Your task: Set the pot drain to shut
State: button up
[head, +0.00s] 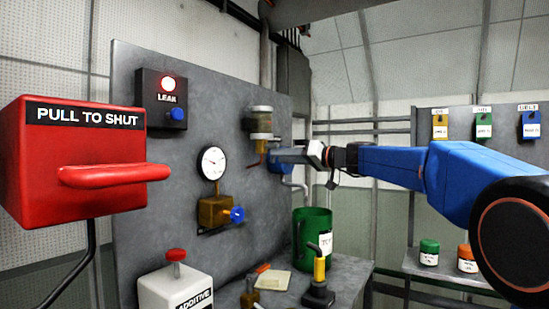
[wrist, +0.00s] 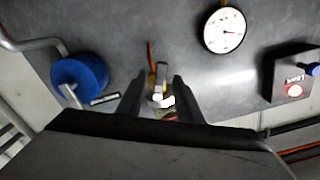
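The pot (head: 261,122), a small glass bowl with a pale cap, is mounted on the grey panel (head: 140,215). A thin orange-brown lever (head: 256,160) hangs below it, pointing down and slightly left; it also shows in the wrist view (wrist: 151,53). My gripper (head: 292,155) is just right of and below the pot in the head view. In the wrist view, its two dark fingers (wrist: 159,88) stand apart. A yellowish fitting with a grey stem (wrist: 162,74) shows between and beyond them. I cannot tell whether the fingers touch anything.
A blue round part (wrist: 80,82) with a pipe is beside the gripper. The gauge (head: 213,163), brass valve (head: 214,211) and lit leak box (head: 161,99) share the panel. A red pull box (head: 75,160) is at left. A green can (head: 303,250) stands on the bench below.

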aim_at(274, 162)
jog(key=shift+x, duration=1.8)
jog(key=shift+c, duration=0.4)
grip_shut()
